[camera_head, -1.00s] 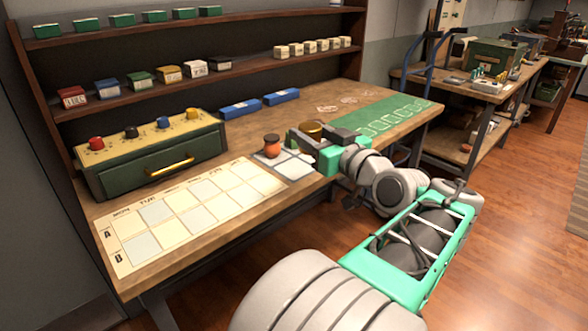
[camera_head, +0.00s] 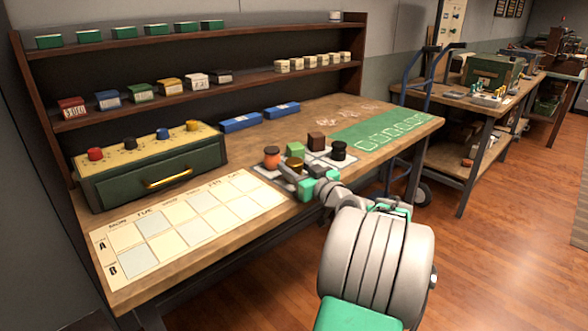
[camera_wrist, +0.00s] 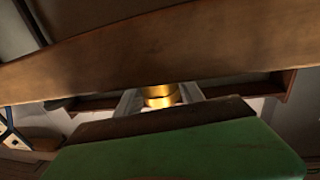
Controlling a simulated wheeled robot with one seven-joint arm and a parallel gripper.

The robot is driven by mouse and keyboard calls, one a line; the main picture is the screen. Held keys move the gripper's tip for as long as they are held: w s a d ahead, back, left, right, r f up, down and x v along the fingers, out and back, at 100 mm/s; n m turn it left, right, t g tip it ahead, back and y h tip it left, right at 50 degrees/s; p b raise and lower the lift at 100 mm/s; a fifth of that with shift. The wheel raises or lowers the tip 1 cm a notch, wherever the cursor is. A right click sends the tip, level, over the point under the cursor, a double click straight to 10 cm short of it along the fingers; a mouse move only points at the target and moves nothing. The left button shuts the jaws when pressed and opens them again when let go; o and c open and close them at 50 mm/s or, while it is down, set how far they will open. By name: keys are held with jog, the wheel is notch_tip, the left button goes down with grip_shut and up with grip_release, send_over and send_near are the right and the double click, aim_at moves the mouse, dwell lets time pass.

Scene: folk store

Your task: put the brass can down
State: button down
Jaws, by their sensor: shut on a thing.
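The brass can (camera_head: 294,163) is between the fingers of my gripper (camera_head: 293,171), which is shut on it. It is low over the front part of a grey mat with pale squares (camera_head: 262,171), just right of an orange jar with a dark lid (camera_head: 272,158). I cannot tell whether the can touches the mat. In the wrist view the can (camera_wrist: 160,96) shows as a shiny gold cylinder between both fingers.
A green block (camera_head: 297,149), a brown cube (camera_head: 316,141) and a black can (camera_head: 338,151) stand behind and right of my gripper. A calendar board (camera_head: 190,222) lies to the left. A green drawer box (camera_head: 155,165) stands behind it. Blue boxes (camera_head: 241,122) lie farther back.

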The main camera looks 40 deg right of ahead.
jog(key=shift+f+b, duration=0.2)
jog(key=shift+b, duration=0.1)
jog(key=c, duration=0.7)
grip_release()
jog(key=shift+c, duration=0.2)
jog(key=shift+r, duration=0.1)
jog(key=shift+r+p, duration=0.2)
jog(key=shift+p, duration=0.15)
jog(key=s+a, duration=0.1)
jog(key=s, duration=1.1)
jog(key=shift+a, duration=0.3)
